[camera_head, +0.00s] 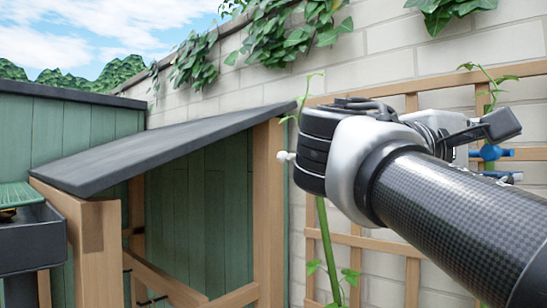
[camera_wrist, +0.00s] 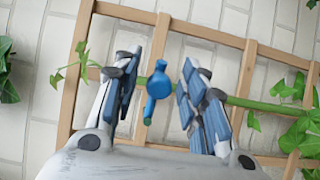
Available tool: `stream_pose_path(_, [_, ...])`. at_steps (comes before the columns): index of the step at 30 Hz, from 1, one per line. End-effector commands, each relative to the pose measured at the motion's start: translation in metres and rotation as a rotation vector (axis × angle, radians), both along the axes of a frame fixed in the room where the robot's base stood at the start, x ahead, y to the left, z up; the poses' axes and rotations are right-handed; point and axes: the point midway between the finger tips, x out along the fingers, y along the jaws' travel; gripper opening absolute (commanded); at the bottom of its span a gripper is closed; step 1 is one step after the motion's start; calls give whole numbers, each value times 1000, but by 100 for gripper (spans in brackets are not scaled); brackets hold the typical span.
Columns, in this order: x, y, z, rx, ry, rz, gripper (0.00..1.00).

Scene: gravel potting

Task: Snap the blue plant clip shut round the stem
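In the wrist view, the blue plant clip (camera_wrist: 158,84) lies between the two fingers of my gripper (camera_wrist: 161,92), with a visible gap on each side. The fingers have blue pads and are spread open. The green stem (camera_wrist: 252,104) runs in from the right and passes behind the right finger towards the clip. I cannot tell whether the clip is around the stem or beside it, or whether its jaws are closed. In the head view, my wrist hides most of my gripper, and small blue parts show by the right-hand stem (camera_head: 490,96); I cannot tell clip from finger pads there.
A wooden trellis (camera_wrist: 70,100) stands against the pale brick wall (camera_head: 390,50). A second stem (camera_head: 327,250) rises below my wrist. A green shed with a dark sloping roof (camera_head: 170,148) stands left.

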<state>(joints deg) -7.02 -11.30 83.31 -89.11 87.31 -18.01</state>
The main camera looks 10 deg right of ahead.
Motion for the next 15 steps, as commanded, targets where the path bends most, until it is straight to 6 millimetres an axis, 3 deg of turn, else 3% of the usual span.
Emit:
stream_pose_path(5, [0,0,0,0,0,0,39])
stream_pose_path(15, [0,0,0,0,0,0,16])
